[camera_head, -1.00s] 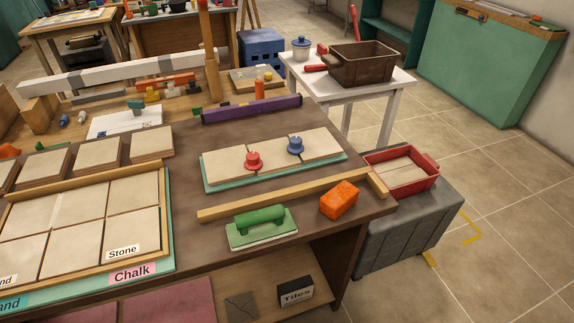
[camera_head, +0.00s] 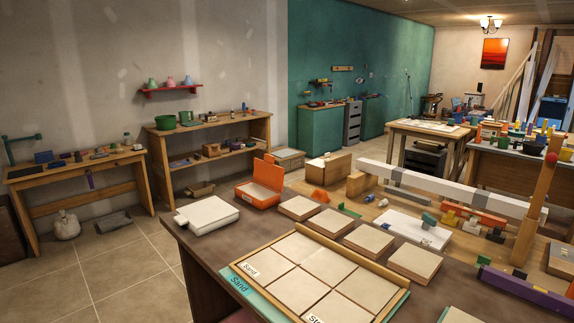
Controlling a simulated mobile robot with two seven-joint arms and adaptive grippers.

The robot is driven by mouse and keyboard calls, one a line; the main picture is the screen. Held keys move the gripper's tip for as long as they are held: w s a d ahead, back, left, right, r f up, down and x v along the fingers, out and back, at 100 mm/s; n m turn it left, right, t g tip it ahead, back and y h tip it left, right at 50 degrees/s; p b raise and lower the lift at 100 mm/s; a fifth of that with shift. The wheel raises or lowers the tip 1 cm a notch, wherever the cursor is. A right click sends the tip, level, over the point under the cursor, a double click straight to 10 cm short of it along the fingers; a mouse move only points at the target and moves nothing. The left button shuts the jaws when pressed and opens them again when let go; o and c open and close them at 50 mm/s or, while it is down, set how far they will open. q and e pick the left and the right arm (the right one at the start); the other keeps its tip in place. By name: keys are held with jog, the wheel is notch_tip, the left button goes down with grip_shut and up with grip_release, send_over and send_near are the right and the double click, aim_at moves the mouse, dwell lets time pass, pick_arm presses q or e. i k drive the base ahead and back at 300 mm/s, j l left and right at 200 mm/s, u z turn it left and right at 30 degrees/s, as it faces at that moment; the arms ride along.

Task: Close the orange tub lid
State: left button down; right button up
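The orange tub (camera_head: 258,193) stands at the far left part of the brown workbench, behind the tile board. Its orange lid (camera_head: 268,173) is open and stands up, leaning at the tub's back right side. Some pale contents show inside the tub. Neither of my grippers shows in the head view.
A white box-like block (camera_head: 207,216) lies left of the tub at the table edge. Several square tiles (camera_head: 300,207) lie right of it. The tile board (camera_head: 372,305) fills the front. A wooden shelf (camera_head: 206,137) and a side table (camera_head: 77,185) stand along the wall, with open floor before them.

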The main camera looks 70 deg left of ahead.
aim_at(268, 174)
jog(key=l+u, duration=0.1)
jog(key=u, duration=1.35)
